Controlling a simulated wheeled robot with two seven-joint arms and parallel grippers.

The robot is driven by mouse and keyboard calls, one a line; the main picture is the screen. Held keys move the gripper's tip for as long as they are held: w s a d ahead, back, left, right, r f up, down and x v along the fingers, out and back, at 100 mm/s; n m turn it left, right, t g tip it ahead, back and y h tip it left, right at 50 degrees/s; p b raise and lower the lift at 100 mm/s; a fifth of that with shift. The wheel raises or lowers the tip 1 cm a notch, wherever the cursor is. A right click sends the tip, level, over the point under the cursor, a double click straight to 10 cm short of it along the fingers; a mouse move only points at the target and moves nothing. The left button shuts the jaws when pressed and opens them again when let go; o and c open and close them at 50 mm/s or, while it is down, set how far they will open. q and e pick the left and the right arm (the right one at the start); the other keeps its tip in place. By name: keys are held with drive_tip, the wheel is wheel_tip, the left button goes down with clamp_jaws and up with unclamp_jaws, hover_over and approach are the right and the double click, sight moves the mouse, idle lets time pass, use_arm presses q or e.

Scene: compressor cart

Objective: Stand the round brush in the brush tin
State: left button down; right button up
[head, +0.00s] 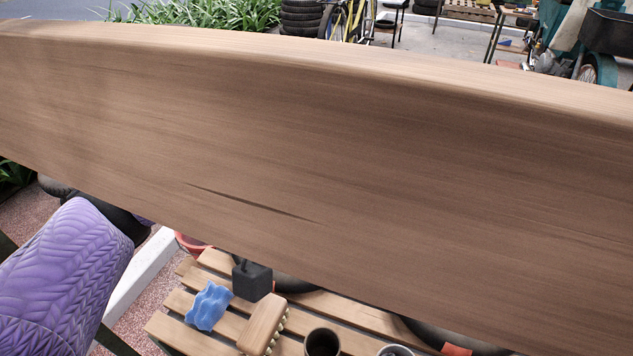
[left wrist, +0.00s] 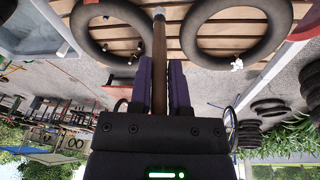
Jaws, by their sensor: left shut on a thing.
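In the left wrist view my left gripper (left wrist: 159,66) has its purple fingers shut on a brown wooden handle, which looks like that of the round brush (left wrist: 159,38). A pale tip shows at the handle's far end. In the head view a very large, close band of brown wood crosses the picture; it may be this handle, but I cannot tell. A purple, ribbed part of mine shows at the lower left. A dark, open-topped tin (head: 322,342) stands upright on the slatted table, cut by the lower edge; whether it is the brush tin is unclear. My right gripper is not seen.
Two black rings (left wrist: 110,52) (left wrist: 238,55) lie on slats in the wrist view. The wood hides much of the head view.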

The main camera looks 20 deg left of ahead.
use_arm(q)
drive_tip(key=s+f+m+g+y+b, duration=0.1)
drive_tip(key=s+f+b, duration=0.3)
drive_tip(key=f+b, duration=0.5)
wheel_tip(320, 180, down, 4)
drive_tip(key=shift+d+r+g+y, duration=0.1)
drive_tip(key=shift+d+g+y, duration=0.2)
drive_tip(key=shift+d+y, duration=0.1)
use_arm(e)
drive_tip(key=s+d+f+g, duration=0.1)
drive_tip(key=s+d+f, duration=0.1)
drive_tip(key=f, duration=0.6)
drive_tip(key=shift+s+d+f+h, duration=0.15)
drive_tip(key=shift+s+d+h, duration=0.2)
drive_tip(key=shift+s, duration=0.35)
use_arm(q)
drive_tip(key=c, duration=0.5)
unclamp_jaws()
drive_tip(key=shift+c, duration=0.2)
drive_tip(key=shift+o, duration=0.2)
wheel_tip(320, 180, up, 10)
drive_tip(key=p, duration=0.2)
drive_tip(key=shift+p, duration=0.35)
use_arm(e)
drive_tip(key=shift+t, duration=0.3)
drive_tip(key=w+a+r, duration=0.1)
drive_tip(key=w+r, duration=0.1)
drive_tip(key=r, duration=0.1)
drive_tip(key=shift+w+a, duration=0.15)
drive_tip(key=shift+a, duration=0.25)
